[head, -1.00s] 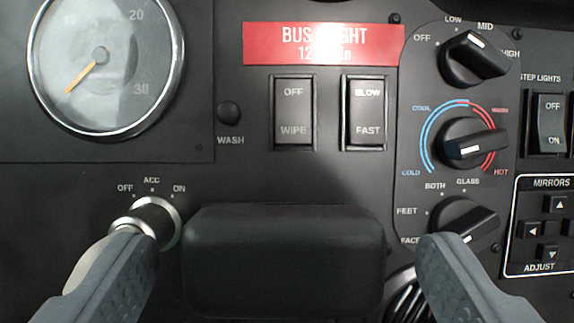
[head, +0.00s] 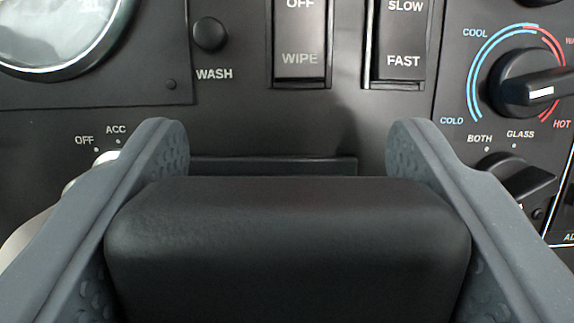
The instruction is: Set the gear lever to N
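A wide black block with rounded edges, which I take to be the gear lever's handle (head: 288,250), fills the lower middle of the head view. A dark flat bar (head: 275,167) shows just behind it. My gripper (head: 288,150) has one grey finger along each side of the handle, with the fingertips reaching past it towards the panel. Both fingers appear pressed against its sides, and I see no clear gap. The gear markings, including N, and the lever's slot are not visible; the handle hides what lies below.
The dark panel behind holds a wash button (head: 209,35), a wipe switch (head: 300,45), a fast/slow switch (head: 403,45) and a temperature knob (head: 525,82). A lower vent knob (head: 515,180) is close to the right finger. The key switch (head: 107,157) is partly hidden by the left finger.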

